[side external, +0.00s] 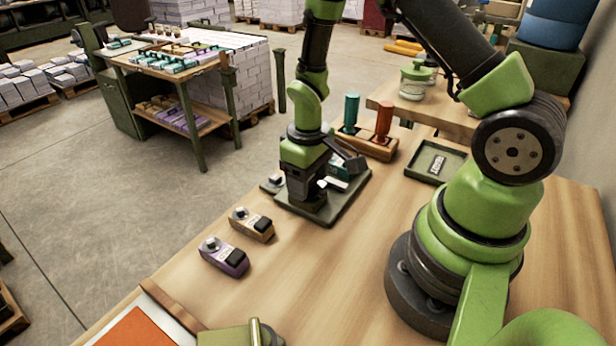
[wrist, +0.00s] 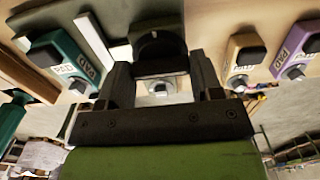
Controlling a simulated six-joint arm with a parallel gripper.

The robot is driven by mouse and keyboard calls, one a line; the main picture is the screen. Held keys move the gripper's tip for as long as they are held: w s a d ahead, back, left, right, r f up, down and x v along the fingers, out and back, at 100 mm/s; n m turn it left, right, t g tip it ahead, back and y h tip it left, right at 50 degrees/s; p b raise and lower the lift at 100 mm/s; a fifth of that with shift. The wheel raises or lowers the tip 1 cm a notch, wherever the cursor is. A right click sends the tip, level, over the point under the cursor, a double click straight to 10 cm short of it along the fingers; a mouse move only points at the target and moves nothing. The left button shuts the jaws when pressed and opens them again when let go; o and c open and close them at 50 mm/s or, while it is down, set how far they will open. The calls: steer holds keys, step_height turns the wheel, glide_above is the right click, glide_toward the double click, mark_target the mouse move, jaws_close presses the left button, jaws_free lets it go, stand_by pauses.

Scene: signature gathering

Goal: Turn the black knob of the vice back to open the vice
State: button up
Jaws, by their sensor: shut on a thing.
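The vice stands on a dark green base plate (side external: 347,192) on the wooden bench, mostly hidden by my gripper in the side view. My gripper (side external: 308,205) points down over the near left part of this plate. In the wrist view my gripper (wrist: 162,70) has its two dark fingers on either side of the round black knob (wrist: 158,45), shut on it. The contact faces are hard to see. A teal pad (wrist: 68,58) is left of the knob, partly visible beside my gripper in the side view (side external: 338,170).
A tan pad (side external: 251,223) and a purple pad (side external: 224,256) lie on the bench at front left. A wooden holder (side external: 378,150) with teal and orange-red upright handles stands behind the vice. A dark green tray (side external: 420,176) is to the right. The bench between is clear.

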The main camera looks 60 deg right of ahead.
stand_by(0.5)
steer(key=o, duration=0.9)
step_height(320, 180, up, 10)
steer(key=s+a+r+m+t, duration=0.1)
steer(key=s+a+r+t, duration=0.1)
steer(key=s+r, duration=0.2)
steer(key=s+a+r+m+t+y, duration=0.1)
steer(key=s+a+r+t, duration=0.1)
steer(key=s+r, duration=0.2)
steer(key=s+a+r+m+t+y, duration=0.1)
steer(key=s+a+r+m+t, duration=0.1)
steer(key=r, duration=0.6)
steer(key=shift+s+a+r+t, duration=0.1)
steer(key=shift+s+t, duration=0.5)
steer(key=shift+s, duration=0.75)
